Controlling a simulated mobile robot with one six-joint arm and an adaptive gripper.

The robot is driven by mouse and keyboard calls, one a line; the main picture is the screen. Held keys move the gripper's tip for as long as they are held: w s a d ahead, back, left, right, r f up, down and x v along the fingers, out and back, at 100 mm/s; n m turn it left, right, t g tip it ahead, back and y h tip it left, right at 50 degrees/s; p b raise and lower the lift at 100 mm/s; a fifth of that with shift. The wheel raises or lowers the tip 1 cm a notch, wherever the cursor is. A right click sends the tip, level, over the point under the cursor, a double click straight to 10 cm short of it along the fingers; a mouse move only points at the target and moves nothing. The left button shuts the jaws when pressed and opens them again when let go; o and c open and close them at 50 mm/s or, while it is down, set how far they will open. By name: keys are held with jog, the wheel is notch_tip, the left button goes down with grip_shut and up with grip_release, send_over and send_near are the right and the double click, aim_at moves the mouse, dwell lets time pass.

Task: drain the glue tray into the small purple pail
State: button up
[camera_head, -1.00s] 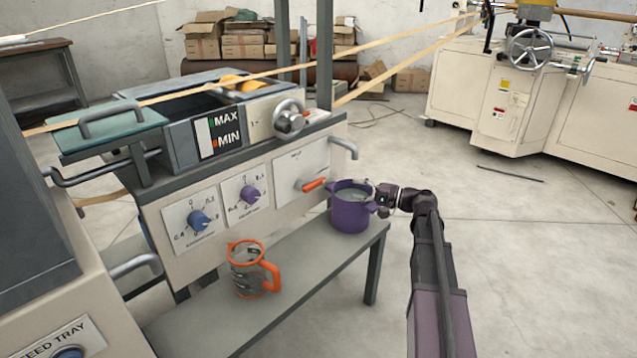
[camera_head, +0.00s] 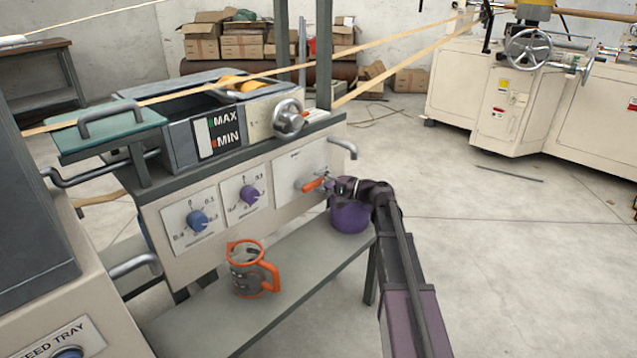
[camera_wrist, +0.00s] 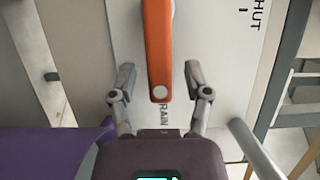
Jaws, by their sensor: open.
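The glue tray (camera_head: 178,138) is the grey open trough on top of the machine, with a MAX/MIN label on its side. The orange drain lever (camera_head: 312,184) sits on a white panel below the tray; in the wrist view the lever (camera_wrist: 158,50) points down between my fingers, above lettering ending in "RAIN". My gripper (camera_wrist: 158,78) is open, one finger on each side of the lever's lower end. In the head view my gripper (camera_head: 332,184) is at the lever, above the purple pail (camera_head: 350,217). The pail stands on the shelf, its top partly hidden by my arm.
A grey spout (camera_head: 344,147) sticks out from the machine above the pail's side. An orange-rimmed jug (camera_head: 250,268) stands on the lower shelf (camera_head: 205,325).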

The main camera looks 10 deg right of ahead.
jog(key=shift+a, duration=0.1)
jog(key=shift+c, duration=0.2)
grip_shut()
